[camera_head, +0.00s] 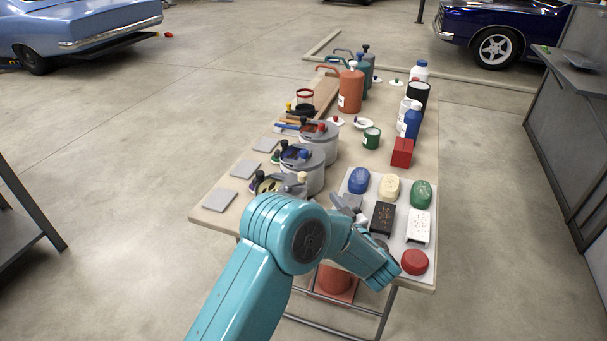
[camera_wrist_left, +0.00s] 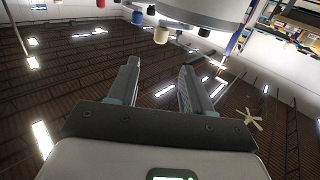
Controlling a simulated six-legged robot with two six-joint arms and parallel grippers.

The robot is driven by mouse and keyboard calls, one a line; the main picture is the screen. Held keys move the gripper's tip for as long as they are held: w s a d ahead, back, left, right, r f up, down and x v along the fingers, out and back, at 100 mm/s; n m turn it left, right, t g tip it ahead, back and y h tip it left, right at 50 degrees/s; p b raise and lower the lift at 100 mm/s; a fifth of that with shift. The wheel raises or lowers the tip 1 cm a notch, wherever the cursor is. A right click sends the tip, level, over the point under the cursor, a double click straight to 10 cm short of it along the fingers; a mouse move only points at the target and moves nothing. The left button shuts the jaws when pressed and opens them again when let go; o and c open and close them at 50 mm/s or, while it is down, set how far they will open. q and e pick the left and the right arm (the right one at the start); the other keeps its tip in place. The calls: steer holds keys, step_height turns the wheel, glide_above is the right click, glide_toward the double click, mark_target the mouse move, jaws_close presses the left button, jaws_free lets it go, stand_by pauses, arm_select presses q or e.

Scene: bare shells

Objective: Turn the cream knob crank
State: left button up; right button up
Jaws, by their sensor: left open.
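The cream knob (camera_head: 302,177) sits on a crank at the front of the nearest grey pot-like housing (camera_head: 316,179). In the left wrist view the cream knob (camera_wrist_left: 161,36) lies just beyond the fingertips, roughly centred between them, with a gap. My left gripper (camera_head: 346,206) is just right of and nearer than the knob in the head view, its fingers partly hidden by my teal wrist. In the left wrist view my left gripper (camera_wrist_left: 159,68) is open with nothing between its fingers. My right gripper is not in view.
A tray (camera_head: 350,184) with brushes and sponge-like blocks lies to the right. A red box (camera_head: 402,152) and bottles stand behind. Flat grey pads lie on the table's left side.

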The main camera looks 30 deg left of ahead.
mark_target(304, 178)
arm_select(q)
steer(key=p+x, duration=0.1)
steer(key=x, duration=1.2)
steer(key=shift+w+a+p, duration=0.1)
steer(key=shift+p, duration=0.2)
steer(key=shift+f, duration=0.1)
jaws_close()
